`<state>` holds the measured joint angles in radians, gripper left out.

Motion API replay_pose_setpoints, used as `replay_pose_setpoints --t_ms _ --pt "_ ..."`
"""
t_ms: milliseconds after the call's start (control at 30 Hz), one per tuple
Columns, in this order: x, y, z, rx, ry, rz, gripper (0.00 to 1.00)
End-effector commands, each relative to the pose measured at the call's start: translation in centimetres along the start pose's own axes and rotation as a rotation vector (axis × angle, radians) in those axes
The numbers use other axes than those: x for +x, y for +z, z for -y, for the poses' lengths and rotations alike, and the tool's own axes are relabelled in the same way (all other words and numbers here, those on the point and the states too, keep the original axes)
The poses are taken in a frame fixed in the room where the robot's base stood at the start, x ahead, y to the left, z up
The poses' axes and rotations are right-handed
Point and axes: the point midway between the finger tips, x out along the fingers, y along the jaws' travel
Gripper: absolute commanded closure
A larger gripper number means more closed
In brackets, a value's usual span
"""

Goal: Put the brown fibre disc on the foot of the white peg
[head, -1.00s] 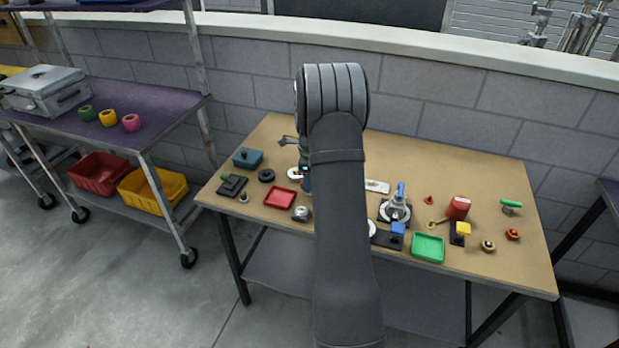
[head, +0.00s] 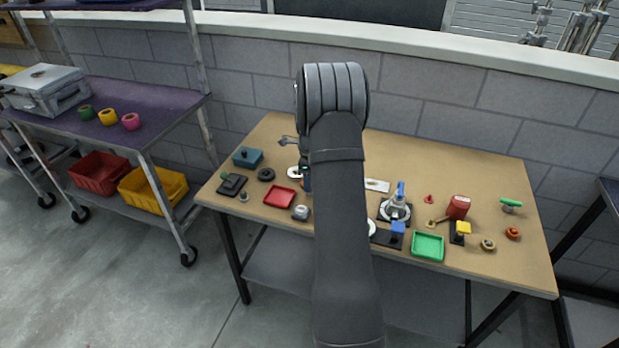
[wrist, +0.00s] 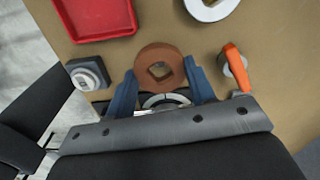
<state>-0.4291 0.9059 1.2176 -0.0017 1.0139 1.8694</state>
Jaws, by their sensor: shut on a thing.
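The brown fibre disc (wrist: 145,57), a flat ring with a squarish hole, is between the two blue fingers of my gripper (wrist: 160,74) in the wrist view. My gripper is shut on it. Just behind the disc, between the fingers, part of a round white-and-grey piece on a dark base (wrist: 166,101) shows; I cannot tell whether it is the foot of the white peg. No upright white peg can be made out.
A red tray (wrist: 97,34), a grey block with a round knob (wrist: 88,75), a white ring (wrist: 211,9) and an orange-handled piece (wrist: 235,66) lie around my gripper. A green tray (head: 428,258) and several small parts are on the right of the table.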

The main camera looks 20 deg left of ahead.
Motion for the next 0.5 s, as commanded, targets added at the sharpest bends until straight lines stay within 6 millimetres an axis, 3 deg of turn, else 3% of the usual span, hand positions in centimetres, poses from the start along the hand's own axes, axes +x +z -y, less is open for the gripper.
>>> replay_pose_setpoints --t_ms 500 --pt "0.85 0.0 0.0 0.0 -0.001 0.0 0.72"
